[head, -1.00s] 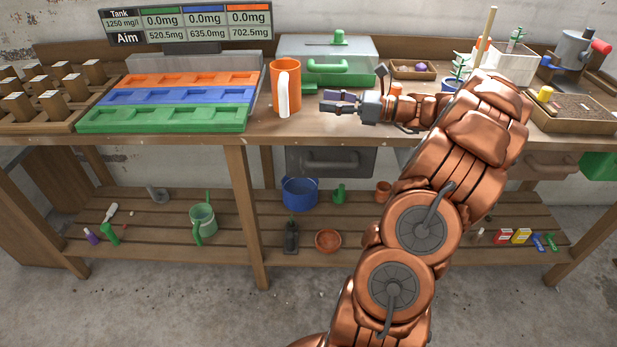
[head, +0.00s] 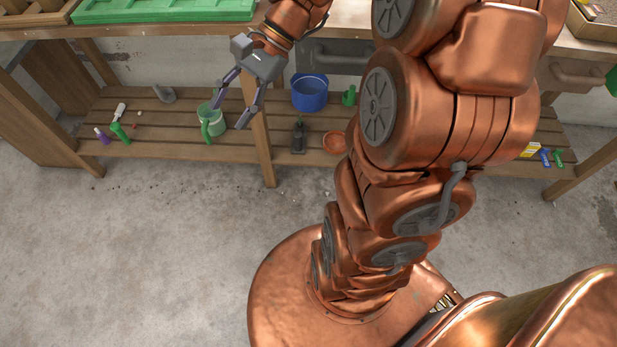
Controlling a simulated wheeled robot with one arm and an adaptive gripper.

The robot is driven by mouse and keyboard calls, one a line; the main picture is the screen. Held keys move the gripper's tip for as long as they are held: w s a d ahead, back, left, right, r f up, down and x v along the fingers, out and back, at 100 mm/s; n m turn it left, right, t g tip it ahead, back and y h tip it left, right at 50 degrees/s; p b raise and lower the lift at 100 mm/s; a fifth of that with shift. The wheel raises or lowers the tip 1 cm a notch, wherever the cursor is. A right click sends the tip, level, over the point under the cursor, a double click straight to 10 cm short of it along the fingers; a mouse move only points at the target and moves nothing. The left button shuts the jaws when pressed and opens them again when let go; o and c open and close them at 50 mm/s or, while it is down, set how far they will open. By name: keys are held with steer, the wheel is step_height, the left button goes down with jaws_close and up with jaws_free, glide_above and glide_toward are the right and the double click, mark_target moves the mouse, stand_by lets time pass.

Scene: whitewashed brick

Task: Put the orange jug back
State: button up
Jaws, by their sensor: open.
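The orange jug is not in view now; the head view is turned down to the lower shelf and floor. My gripper (head: 230,115) is open, with nothing between its fingers. It points down in front of the bench, below the bench top's front edge. In the picture its fingers overlap the green watering can (head: 207,125) and a bench leg (head: 262,145). I cannot tell whether they touch either.
The slatted lower shelf (head: 170,145) holds a blue pot (head: 309,93), a dark bottle (head: 298,138) and a terracotta dish (head: 334,143). A green tray (head: 165,10) lies on the bench top. The concrete floor (head: 130,250) at left is clear.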

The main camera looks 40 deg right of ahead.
steer(key=s+d+f+n+g+h, duration=0.1)
steer(key=s+n+h, duration=0.3)
steer(key=s, duration=0.5)
steer(key=s+d+f+n+h, duration=0.1)
steer(key=s+f+n+h, duration=0.3)
steer(key=s+n, duration=0.4)
steer(key=shift+s+d+g+h, duration=0.2)
steer(key=shift+s+g+h, duration=0.2)
steer(key=shift+s+h, duration=0.45)
step_height(320, 180, up, 11)
steer(key=p, duration=1.1)
steer(key=shift+w+r, duration=0.15)
steer(key=shift+r, duration=0.05)
